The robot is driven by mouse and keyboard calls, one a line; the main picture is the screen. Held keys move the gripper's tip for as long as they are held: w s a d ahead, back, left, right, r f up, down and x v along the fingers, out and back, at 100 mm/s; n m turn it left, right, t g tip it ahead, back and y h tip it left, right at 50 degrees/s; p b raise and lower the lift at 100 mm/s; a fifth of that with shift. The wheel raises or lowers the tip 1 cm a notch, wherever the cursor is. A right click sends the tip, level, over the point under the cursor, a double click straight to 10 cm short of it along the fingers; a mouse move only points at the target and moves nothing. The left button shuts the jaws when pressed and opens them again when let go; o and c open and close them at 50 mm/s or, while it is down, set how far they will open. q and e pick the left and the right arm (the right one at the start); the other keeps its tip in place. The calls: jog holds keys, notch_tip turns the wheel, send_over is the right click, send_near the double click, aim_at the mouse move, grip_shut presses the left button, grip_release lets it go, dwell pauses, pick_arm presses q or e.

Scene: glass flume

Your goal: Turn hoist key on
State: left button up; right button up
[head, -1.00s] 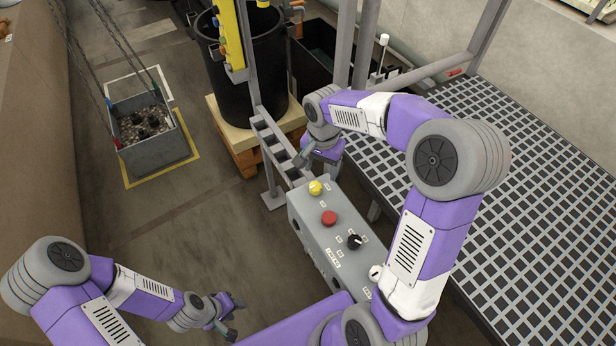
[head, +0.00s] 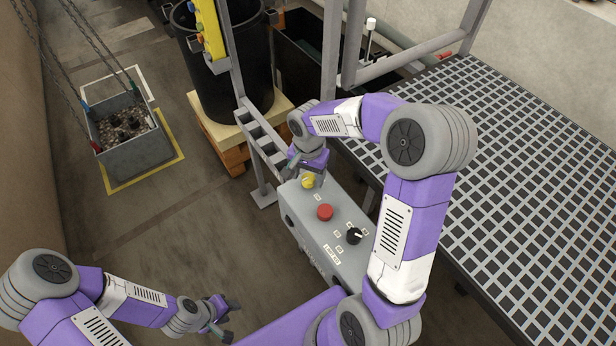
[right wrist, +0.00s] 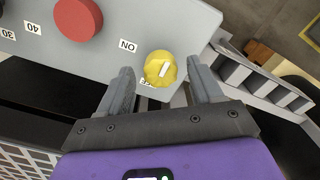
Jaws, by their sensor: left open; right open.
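The yellow hoist key knob (head: 309,182) sits at the far end of the grey control box (head: 322,237). In the right wrist view the yellow knob (right wrist: 160,69) has a pale bar across it, and an "ON" label is to its left. My right gripper (head: 307,172) is open at the knob; in the right wrist view its two fingers (right wrist: 165,88) stand on either side of the knob's near side, with gaps between. I cannot tell whether they touch it. My left gripper (head: 226,318) is open and empty, low at the left, away from the box.
A red button (head: 324,212) and a black dial (head: 354,235) are on the same box. A grey post (head: 240,70) and ladder-like rail stand beyond it. A metal grating (head: 480,180) lies right. A chain-hung bin (head: 130,140) is at far left; the floor between is clear.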

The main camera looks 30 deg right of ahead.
jog(key=shift+f, duration=0.3)
jog(key=c, duration=1)
jog(key=shift+c, duration=0.2)
